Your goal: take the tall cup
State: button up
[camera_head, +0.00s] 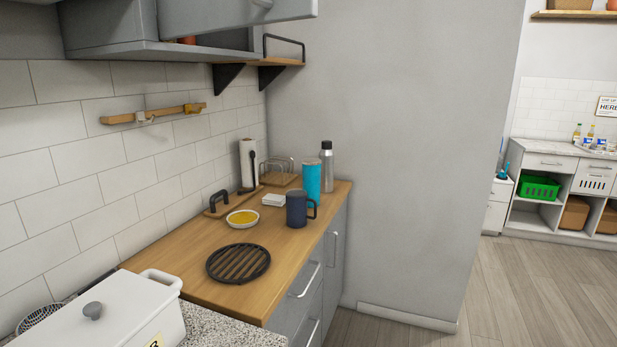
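A tall light-blue cup (311,180) stands upright near the far right end of the wooden counter (202,277). A dark navy mug (297,209) with a handle stands in front of it and slightly left, overlapping its lower part in the picture. A taller steel bottle (327,168) with a dark cap stands just behind the cup to the right. My gripper does not show in this view.
A black round trivet (238,263), a yellow-filled bowl (242,218), small white dishes (273,200) and a paper towel roll (248,163) are on the counter. A white lidded box (120,316) stands in front. An open cabinet (150,30) hangs above. Floor at right is clear.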

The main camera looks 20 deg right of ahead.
aim_at(311, 166)
jog(key=i+l, duration=0.2)
jog(key=i, duration=0.35)
jog(key=i+l+z, duration=0.1)
jog(key=i, duration=0.45)
jog(key=i+l, duration=0.25)
jog(key=i, duration=0.3)
jog(key=i+l+z, duration=0.1)
jog(key=i, duration=0.45)
